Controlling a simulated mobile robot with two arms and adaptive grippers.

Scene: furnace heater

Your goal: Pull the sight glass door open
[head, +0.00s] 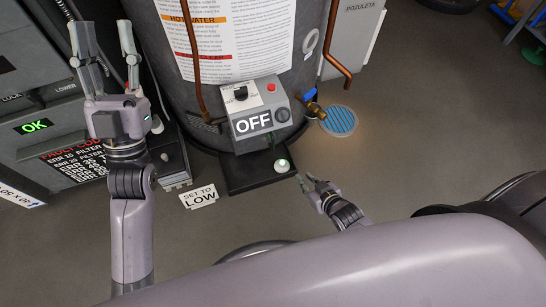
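A grey water heater (150,22) with a large label stands at the top middle in the head view. A grey control box reading OFF (242,98) is on its lower front. Below it a flat dark panel (245,178) with a small whitish-green knob (282,166) sticks out near the floor. This may be the sight glass door, but I cannot tell for sure. My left gripper (103,30) is open and empty, left of the heater, fingers spread toward the top. My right gripper (306,179) is low, just right of the knob and apart from it, with its small fingertips separated and nothing visible between them.
A dark grey unit with a green OK display (34,127) stands at the left. A SET TO LOW sign (198,196) is left of the panel. A brass valve with a blue handle (313,104), a copper pipe (337,62) and a blue floor drain (341,120) are at the right.

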